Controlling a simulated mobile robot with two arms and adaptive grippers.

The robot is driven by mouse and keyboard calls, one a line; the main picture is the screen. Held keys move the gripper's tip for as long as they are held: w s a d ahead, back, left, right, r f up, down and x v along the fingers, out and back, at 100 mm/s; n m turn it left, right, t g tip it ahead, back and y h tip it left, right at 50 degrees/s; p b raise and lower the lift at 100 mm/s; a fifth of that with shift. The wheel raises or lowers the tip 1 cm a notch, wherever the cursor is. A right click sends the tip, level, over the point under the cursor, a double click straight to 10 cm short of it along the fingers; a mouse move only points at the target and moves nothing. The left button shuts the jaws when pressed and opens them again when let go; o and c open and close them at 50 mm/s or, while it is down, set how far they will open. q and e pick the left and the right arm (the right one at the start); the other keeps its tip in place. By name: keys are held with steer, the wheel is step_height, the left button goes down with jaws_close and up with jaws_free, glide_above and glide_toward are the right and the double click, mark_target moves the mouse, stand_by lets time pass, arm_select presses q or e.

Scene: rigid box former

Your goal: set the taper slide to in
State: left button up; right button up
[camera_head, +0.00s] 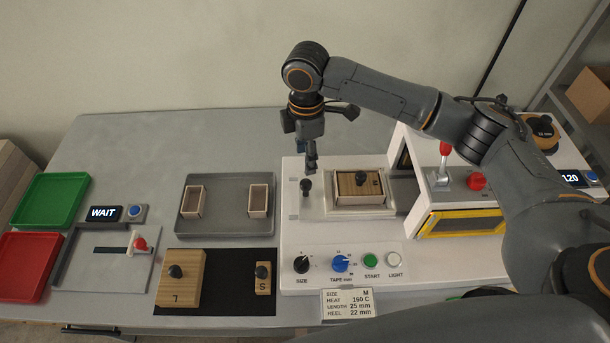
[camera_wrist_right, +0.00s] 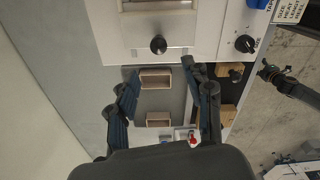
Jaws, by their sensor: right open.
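The white machine (camera_head: 292,224) has a small upright black knob (camera_head: 305,187) at its left end, which looks like the handle of the taper slide. The knob also shows from above in the right wrist view (camera_wrist_right: 158,44), beside a light frame. My right gripper (camera_head: 311,167) hangs just above the knob, pointing down. In the right wrist view its fingers (camera_wrist_right: 162,78) are spread, with nothing between them. I cannot see contact with the knob. A dark jointed part at the right of the wrist view seems to be my left gripper (camera_wrist_right: 272,74); its jaws are unclear.
A red-topped lever (camera_head: 444,152) stands further right. A grey tray (camera_head: 224,229) with two small boxes lies left.

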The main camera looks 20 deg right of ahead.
mark_target(306, 182)
step_height(306, 182, down, 6)
steer(key=shift+w+r+p, duration=0.1)
steer(key=shift+p, duration=0.45)
step_height(306, 182, down, 4)
steer(key=shift+r+p, duration=0.2)
steer(key=shift+p, duration=0.1)
steer(key=shift+f, duration=0.45)
arm_select(q)
steer(key=shift+w+r, duration=0.25)
steer(key=shift+r, duration=0.3)
steer(key=shift+w+r, duration=0.2)
steer(key=shift+r, duration=0.35)
arm_select(e)
jaws_close()
